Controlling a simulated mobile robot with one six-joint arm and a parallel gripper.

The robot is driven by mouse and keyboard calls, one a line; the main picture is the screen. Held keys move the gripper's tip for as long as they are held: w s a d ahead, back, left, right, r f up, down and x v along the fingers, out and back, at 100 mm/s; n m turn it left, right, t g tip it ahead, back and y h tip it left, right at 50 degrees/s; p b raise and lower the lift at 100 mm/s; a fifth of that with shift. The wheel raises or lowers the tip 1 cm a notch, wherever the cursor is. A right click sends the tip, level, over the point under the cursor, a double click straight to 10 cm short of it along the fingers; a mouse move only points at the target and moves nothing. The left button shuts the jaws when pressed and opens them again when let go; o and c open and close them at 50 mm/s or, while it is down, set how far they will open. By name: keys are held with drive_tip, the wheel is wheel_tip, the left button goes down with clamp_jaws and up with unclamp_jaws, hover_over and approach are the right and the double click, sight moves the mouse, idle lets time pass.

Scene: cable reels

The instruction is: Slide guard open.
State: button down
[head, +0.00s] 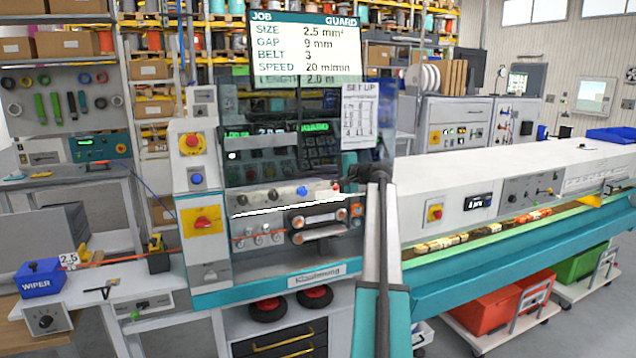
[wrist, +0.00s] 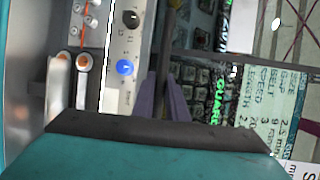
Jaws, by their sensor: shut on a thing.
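The guard (head: 262,165) is a see-through, dark-tinted panel across the front of the teal and grey machine. Machine knobs and a lit display show behind it. A bright white line runs below it, above the rollers. My gripper (head: 366,174) is at the guard's right side, low on the panel, with my arm reaching up from below. In the wrist view the two grey-purple fingers (wrist: 166,102) are close together in front of the panel.
A job screen (head: 306,50) stands above the machine, with a set-up sheet (head: 359,115) below it at the right. A red stop button (head: 192,144) is on the left post. A long white cabinet and teal belt trough (head: 480,265) extend right. A blue wiper box (head: 40,280) sits left.

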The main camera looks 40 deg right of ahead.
drive_tip(key=shift+d+r, duration=0.1)
drive_tip(key=shift+d, duration=0.1)
drive_tip(key=c, duration=1.8)
unclamp_jaws()
drive_tip(key=shift+d, duration=0.1)
drive_tip(key=shift+o, duration=0.2)
drive_tip(key=s+r+b, duration=0.2)
drive_tip(key=s+b, duration=0.2)
drive_tip(key=s, duration=0.9)
drive_tip(key=shift+s+r, duration=0.15)
drive_tip(key=shift+s, duration=0.1)
